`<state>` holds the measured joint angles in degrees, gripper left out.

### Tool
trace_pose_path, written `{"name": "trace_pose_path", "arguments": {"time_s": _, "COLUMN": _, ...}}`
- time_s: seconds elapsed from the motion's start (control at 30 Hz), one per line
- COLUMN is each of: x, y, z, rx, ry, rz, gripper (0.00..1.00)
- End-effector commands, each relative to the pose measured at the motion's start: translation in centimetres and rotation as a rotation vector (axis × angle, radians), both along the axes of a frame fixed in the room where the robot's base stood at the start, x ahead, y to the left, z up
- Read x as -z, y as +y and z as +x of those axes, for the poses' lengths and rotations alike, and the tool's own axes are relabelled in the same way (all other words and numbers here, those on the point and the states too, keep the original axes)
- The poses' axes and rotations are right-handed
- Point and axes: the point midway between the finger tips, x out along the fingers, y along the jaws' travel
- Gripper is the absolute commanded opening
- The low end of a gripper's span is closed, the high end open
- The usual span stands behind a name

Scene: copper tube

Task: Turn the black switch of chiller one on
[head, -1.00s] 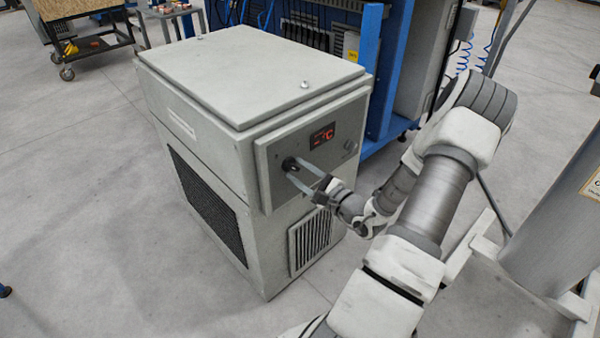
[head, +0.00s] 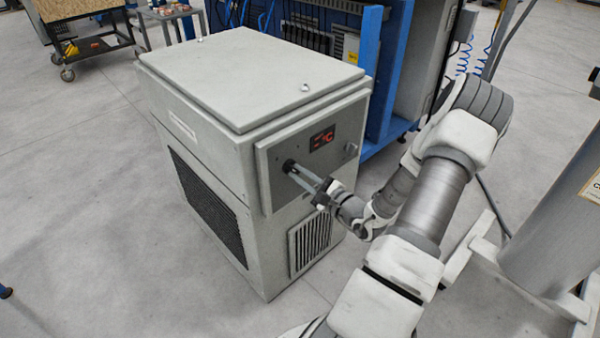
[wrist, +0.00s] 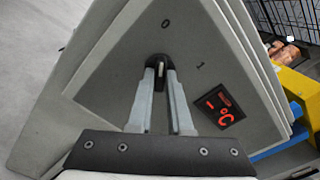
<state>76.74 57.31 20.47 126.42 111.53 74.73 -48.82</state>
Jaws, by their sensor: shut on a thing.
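The chiller (head: 215,120) is a grey box with a control panel on its front. The black switch (head: 289,165) sits on the left of this panel, below and left of a red-lit display (head: 322,137). In the wrist view the switch (wrist: 158,60) lies between my two fingertips, with a pale mark on it. The label 0 (wrist: 166,23) is above it and the label 1 (wrist: 200,67) is to its right. My gripper (wrist: 160,77) is shut on the switch, with a finger on each side, partly hiding it.
A round grey knob (head: 351,149) is at the panel's right. A blue-framed rack (head: 372,70) stands close behind the chiller. A wheeled cart (head: 88,35) is at the far left. The floor left of the chiller is clear.

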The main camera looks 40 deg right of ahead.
Motion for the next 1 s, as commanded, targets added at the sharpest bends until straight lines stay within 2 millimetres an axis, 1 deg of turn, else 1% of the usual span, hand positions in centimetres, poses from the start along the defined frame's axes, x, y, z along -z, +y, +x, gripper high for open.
{"name": "trace_pose_path", "arguments": {"time_s": 0.27, "x": -0.37, "y": 0.0, "z": -0.05, "rx": 0.0, "ry": 0.019, "rz": 0.208, "gripper": 0.0}}
{"name": "trace_pose_path", "arguments": {"time_s": 1.0, "x": -0.23, "y": -0.02, "z": -0.08, "rx": 0.002, "ry": 0.074, "rz": 0.909, "gripper": 0.0}}
